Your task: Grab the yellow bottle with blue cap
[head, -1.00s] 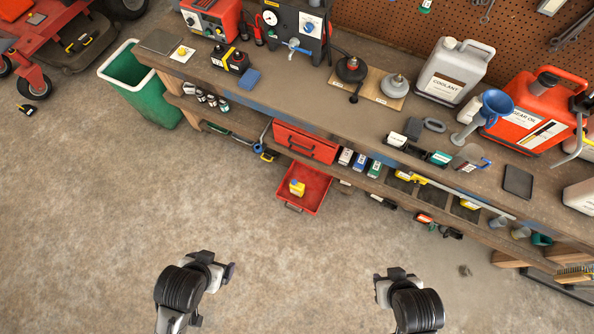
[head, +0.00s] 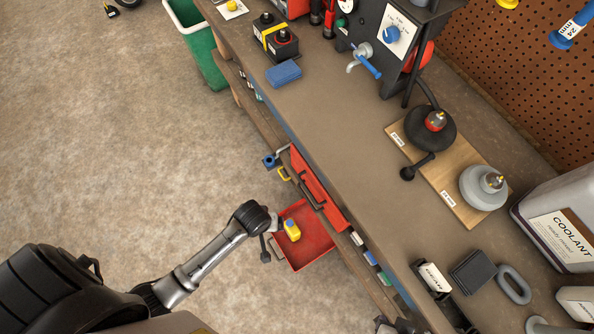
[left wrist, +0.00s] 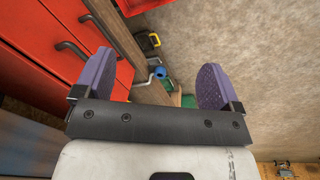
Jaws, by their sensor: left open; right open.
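The small yellow bottle with a blue cap (head: 292,230) stands in the open red drawer (head: 318,245) below the bench, in the head view. The bottle does not show in the left wrist view.
The workbench (head: 330,110) runs diagonally over the drawer, with a blue sponge (head: 284,74) and a coolant jug (head: 560,225) on top. A green bin (head: 203,50) stands at its far end.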

